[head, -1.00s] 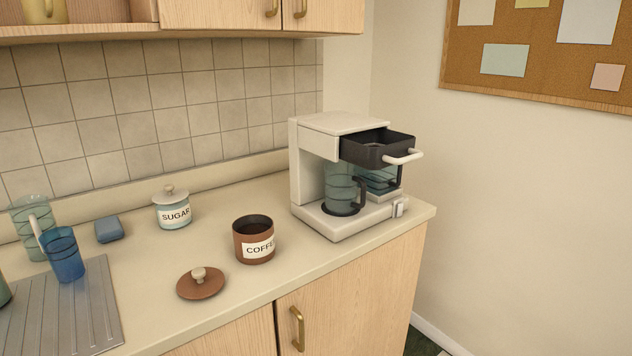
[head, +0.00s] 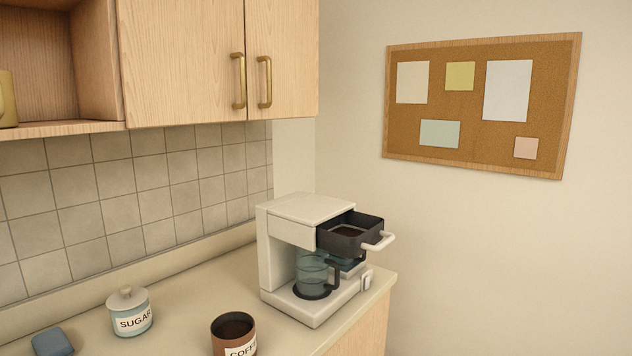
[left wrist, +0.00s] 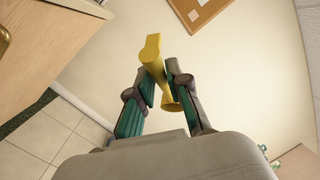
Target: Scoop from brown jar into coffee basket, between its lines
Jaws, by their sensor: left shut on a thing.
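The brown jar (head: 233,336), labelled COFFEE, stands open on the counter at the bottom of the head view, cut off by the edge. Its dark contents show inside the rim. The coffee basket (head: 322,239) is a dark drawer with a white handle, pulled out of the white coffee maker (head: 283,252). A brown layer shows inside it; I cannot make out its lines. My left gripper (left wrist: 158,78) is shut on a yellow scoop (left wrist: 153,50) in the left wrist view. Neither gripper shows in the head view.
A glass carafe (head: 311,272) stands under the basket. The sugar jar (head: 131,319) and a blue block (head: 52,342) are on the counter at left. Wooden cupboards (head: 185,65) hang above. A cork board (head: 472,145) is on the wall.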

